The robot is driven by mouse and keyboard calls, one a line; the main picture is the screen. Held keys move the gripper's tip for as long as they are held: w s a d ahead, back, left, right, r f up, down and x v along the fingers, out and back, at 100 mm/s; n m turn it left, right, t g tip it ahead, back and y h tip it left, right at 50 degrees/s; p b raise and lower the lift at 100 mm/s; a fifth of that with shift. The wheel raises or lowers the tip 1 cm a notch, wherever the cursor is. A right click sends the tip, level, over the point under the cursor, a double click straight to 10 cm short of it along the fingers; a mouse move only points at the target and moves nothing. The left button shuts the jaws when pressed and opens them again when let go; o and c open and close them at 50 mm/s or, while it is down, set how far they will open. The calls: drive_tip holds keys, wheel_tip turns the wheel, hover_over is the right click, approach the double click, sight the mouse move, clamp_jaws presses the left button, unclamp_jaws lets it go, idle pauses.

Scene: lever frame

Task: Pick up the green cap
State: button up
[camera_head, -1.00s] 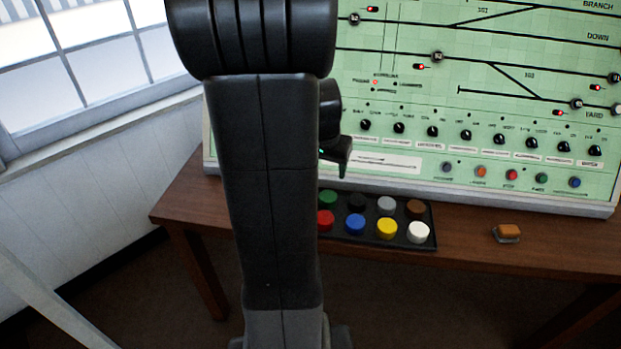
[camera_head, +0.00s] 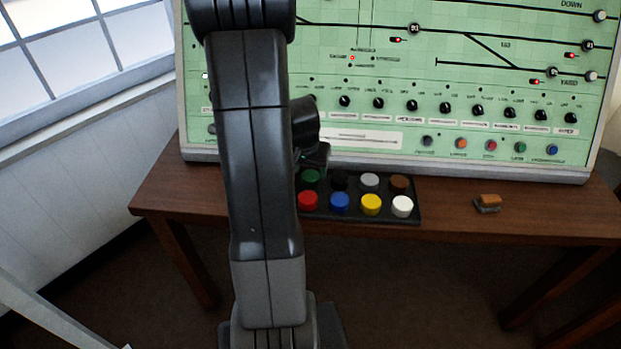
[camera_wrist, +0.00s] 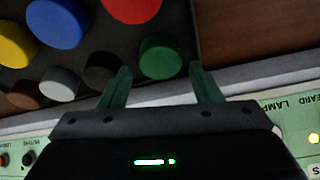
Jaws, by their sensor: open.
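The green cap (camera_head: 310,178) sits in the back left spot of a black tray (camera_head: 414,213) on the wooden table. In the wrist view the green cap (camera_wrist: 160,58) lies just beyond my gripper (camera_wrist: 167,78), roughly between the lines of its two fingers. The fingers are spread apart with nothing between them. In the head view my gripper (camera_head: 312,160) is partly hidden by my arm and hangs just above and behind the green cap.
The tray also holds red (camera_head: 307,201), blue (camera_head: 340,202), yellow (camera_head: 371,204), white (camera_head: 402,206), black, grey and brown caps. A green control panel (camera_head: 365,139) stands close behind. An orange-brown block (camera_head: 487,203) lies at right, with bare table around it.

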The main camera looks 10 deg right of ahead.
sight(311, 179)
drive_tip(key=shift+x, duration=1.35)
drive_tip(key=shift+c, duration=0.2)
drive_tip(key=c, duration=0.7)
drive_tip(key=shift+o, duration=0.2)
